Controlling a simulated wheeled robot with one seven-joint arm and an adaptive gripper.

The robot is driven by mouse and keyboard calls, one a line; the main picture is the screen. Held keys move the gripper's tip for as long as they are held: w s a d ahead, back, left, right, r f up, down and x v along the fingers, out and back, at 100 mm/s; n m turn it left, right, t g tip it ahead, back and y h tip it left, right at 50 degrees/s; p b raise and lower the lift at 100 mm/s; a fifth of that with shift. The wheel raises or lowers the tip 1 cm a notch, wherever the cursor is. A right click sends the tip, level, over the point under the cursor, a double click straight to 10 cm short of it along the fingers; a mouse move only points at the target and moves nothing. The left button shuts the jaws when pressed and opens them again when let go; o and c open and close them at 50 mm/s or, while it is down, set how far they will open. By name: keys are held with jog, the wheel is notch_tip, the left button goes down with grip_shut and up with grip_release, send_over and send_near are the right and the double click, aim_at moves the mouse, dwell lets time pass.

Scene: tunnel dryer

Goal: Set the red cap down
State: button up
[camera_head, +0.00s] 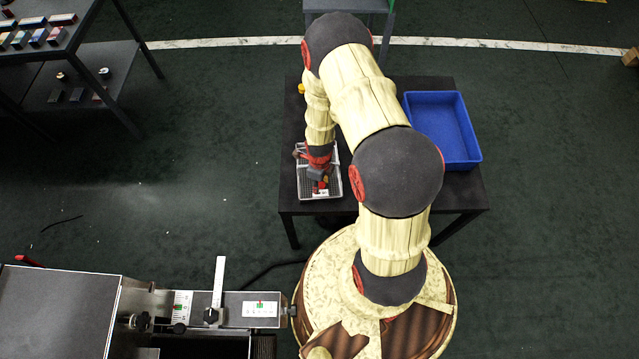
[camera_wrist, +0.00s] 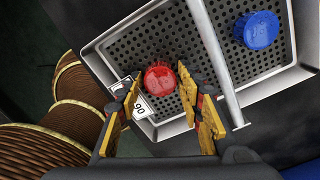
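A red cap (camera_wrist: 160,78) lies on the perforated floor of a metal tray (camera_wrist: 105,55), near its front wall, in the wrist view. My gripper (camera_wrist: 160,70) has one finger on each side of the cap, with a narrow gap showing on both sides, so it looks open around it. In the head view my gripper (camera_head: 319,183) points down over the tray (camera_head: 338,188), and I cannot clearly tell the cap from the gripper's red parts there.
A blue cap (camera_wrist: 257,30) sits in the same tray beyond a metal bar (camera_wrist: 213,55) that crosses it. A blue bin (camera_head: 470,158) stands on the right of the dark table (camera_head: 290,150). A machine (camera_head: 60,310) is at lower left and a shelf (camera_head: 80,45) at upper left.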

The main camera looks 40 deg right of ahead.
jog(key=shift+o, duration=1.2)
notch_tip(320, 180, up, 12)
jog(key=p, duration=0.4)
notch_tip(320, 180, up, 12)
jog(key=r+n+t, duration=0.1)
jog(key=n, duration=0.4)
send_over(320, 185)
jog(key=w+a, duration=0.2)
jog(key=w, duration=0.2)
jog(key=s+a+r+n+t, duration=0.15)
jog(key=r+n, duration=0.25)
jog(key=r, duration=0.4)
jog(key=a+r+n, duration=0.2)
jog(key=r+n, duration=0.3)
jog(key=r, duration=0.3)
jog(key=s+a+r+n+t, duration=0.1)
jog(key=s+a+r+n, duration=0.2)
jog(key=s+r+n, duration=0.4)
jog(key=s+a+r+n+t, duration=0.2)
jog(key=s+a+r+n, duration=0.1)
jog(key=s+r+n, duration=0.5)
notch_tip(320, 185, up, 2)
jog(key=shift+a+r, duration=0.15)
jog(key=shift+a, duration=0.2)
jog(key=shift+c, duration=0.3)
